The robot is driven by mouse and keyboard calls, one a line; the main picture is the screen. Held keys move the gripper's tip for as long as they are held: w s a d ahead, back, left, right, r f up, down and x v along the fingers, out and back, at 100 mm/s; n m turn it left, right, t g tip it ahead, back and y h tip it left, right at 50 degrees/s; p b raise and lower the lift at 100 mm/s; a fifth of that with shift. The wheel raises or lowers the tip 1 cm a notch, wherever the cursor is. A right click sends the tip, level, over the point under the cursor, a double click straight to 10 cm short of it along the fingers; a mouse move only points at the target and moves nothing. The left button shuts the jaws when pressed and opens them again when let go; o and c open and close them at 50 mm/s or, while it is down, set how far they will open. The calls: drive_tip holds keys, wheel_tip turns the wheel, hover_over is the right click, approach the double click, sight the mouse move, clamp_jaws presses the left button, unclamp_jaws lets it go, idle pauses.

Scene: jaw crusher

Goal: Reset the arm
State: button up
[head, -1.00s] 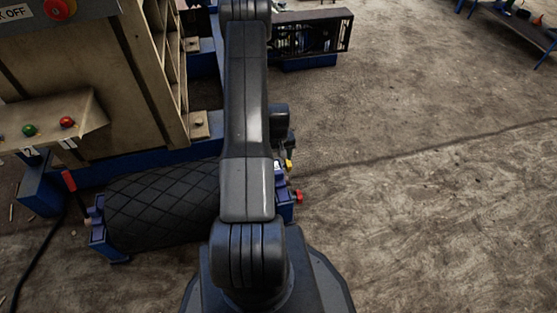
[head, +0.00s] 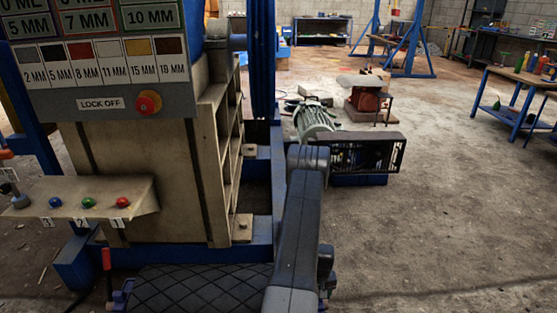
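My arm (head: 298,220) rises from the bottom edge in the head view, right of the crusher. Its dark upper link stands nearly upright, with a rounded joint (head: 308,158) at its top. A dark part (head: 325,262) shows just right of the link, low in the picture. My gripper's fingers do not show, so I cannot see what they hold.
The jaw crusher's pale body (head: 145,170) stands close at left, with its LOCK OFF panel (head: 110,105) and a button shelf (head: 85,200). A quilted black belt (head: 195,287) lies low in front. A green motor (head: 313,118) stands behind. Open floor (head: 440,210) lies right.

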wheel_tip(320, 180, down, 2)
drive_tip(key=shift+f+b, duration=0.1)
drive_tip(key=shift+b, duration=0.25)
drive_tip(key=shift+r+p, duration=0.85)
drive_tip(key=shift+r, duration=1.25)
drive_tip(key=shift+f, duration=0.1)
